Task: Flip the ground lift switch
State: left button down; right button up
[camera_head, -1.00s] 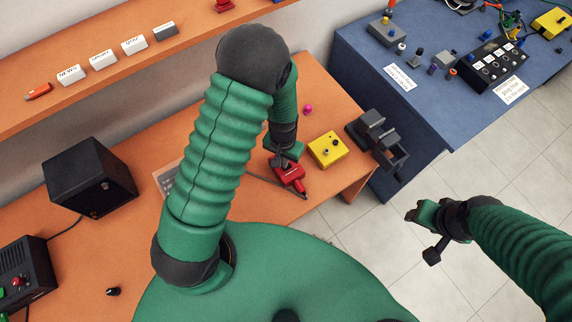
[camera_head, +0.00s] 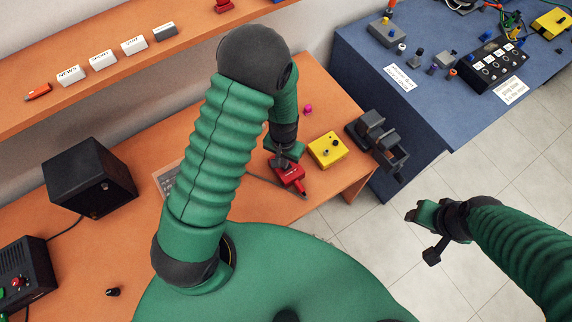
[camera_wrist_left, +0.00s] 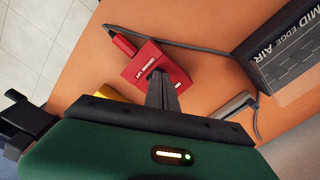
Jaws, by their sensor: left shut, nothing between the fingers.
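The ground lift box (camera_head: 290,175) is a small red box on the orange table, with a red plug at one side. In the left wrist view the red box (camera_wrist_left: 140,62) shows a white label and a dark slot or switch in its top. My left gripper (camera_head: 285,164) points down at the box. In the left wrist view its dark fingers (camera_wrist_left: 160,84) are shut with nothing held, their tips over the switch area and hiding part of it. I cannot tell whether they touch. My right gripper (camera_head: 418,222) hangs over the floor at the right; its fingers are unclear.
A yellow box (camera_head: 328,149) and a dark grey clamp-like object (camera_head: 378,138) stand right of the red box. A grey device (camera_wrist_left: 290,50) and a cable lie close by. A black speaker (camera_head: 90,178) stands left. A blue table (camera_head: 430,110) holds electronics.

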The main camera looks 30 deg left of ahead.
pick_arm(q)
jog(key=shift+d, duration=0.2)
jog(key=shift+a+f, duration=0.1)
jog(key=shift+f, duration=0.1)
dwell(0.3)
jog(key=shift+f+b, duration=0.6)
jog(key=shift+b, duration=0.05)
notch_tip(320, 180, up, 7)
jog(key=p, duration=0.6)
jog(key=shift+r+p, duration=0.1)
jog(key=shift+p, duration=0.2)
